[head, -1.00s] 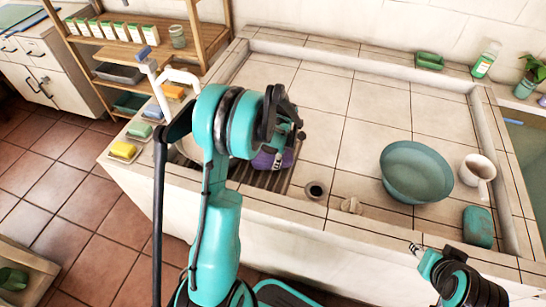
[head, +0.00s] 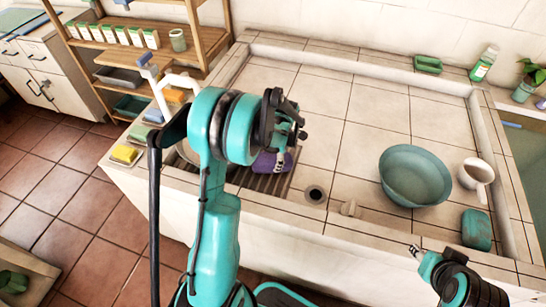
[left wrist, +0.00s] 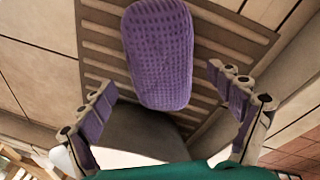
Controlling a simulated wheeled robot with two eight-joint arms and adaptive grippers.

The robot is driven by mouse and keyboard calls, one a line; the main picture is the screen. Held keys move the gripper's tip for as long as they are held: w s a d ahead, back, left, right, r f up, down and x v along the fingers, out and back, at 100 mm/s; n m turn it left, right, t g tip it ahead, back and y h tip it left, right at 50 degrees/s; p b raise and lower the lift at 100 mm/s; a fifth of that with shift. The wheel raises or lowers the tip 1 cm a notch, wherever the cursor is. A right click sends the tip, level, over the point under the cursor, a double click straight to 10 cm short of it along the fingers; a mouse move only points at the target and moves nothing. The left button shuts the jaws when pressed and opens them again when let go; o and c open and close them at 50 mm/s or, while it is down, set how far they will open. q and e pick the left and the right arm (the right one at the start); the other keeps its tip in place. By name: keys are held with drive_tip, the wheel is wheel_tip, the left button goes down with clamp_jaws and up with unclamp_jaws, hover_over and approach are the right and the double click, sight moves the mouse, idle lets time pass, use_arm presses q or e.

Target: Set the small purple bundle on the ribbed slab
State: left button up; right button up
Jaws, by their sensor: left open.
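The small purple bundle (head: 266,166) lies on the dark ribbed slab (head: 270,185) at the left of the basin counter. In the left wrist view the bundle (left wrist: 158,50) is a rounded, textured block resting on the slab's ribs (left wrist: 240,40). My left gripper (head: 287,148) is just above it, partly hiding it in the head view. In the left wrist view its two fingers (left wrist: 161,80) are spread wide, one on each side of the bundle's near end, with gaps to both sides. My right gripper (head: 416,250) is low at the front right, away from the bundle; its jaw opening is unclear.
A drain hole (head: 314,194) and a small beige piece (head: 349,208) are right of the slab. A teal bowl (head: 414,175), a white mug (head: 476,175) and a teal block (head: 476,229) stand farther right. Sponges (head: 125,154) and a white tap (head: 165,90) are left. The middle tiles are clear.

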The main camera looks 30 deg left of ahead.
use_arm(q)
drive_tip(key=s+d+r+m+t+p, duration=0.1)
drive_tip(key=s+d+r+m, duration=0.2)
drive_tip(key=r, duration=0.5)
drive_tip(key=s+d+r+m+t+p, duration=0.15)
drive_tip(key=d+r+m, duration=0.25)
drive_tip(key=r, duration=0.4)
drive_tip(key=s+d+r+m+t+h, duration=0.1)
drive_tip(key=s+d+r+m+t, duration=0.1)
drive_tip(key=s+d+m, duration=0.2)
drive_tip(key=s+d+r+m+t+h, duration=0.1)
drive_tip(key=s+d+m, duration=0.4)
drive_tip(key=s+m, duration=0.5)
drive_tip(key=r+m+t, duration=0.1)
drive_tip(key=m, duration=0.4)
drive_tip(key=shift+d+r+m, duration=0.15)
drive_tip(key=shift+r+m, duration=0.05)
drive_tip(key=shift+m, duration=0.2)
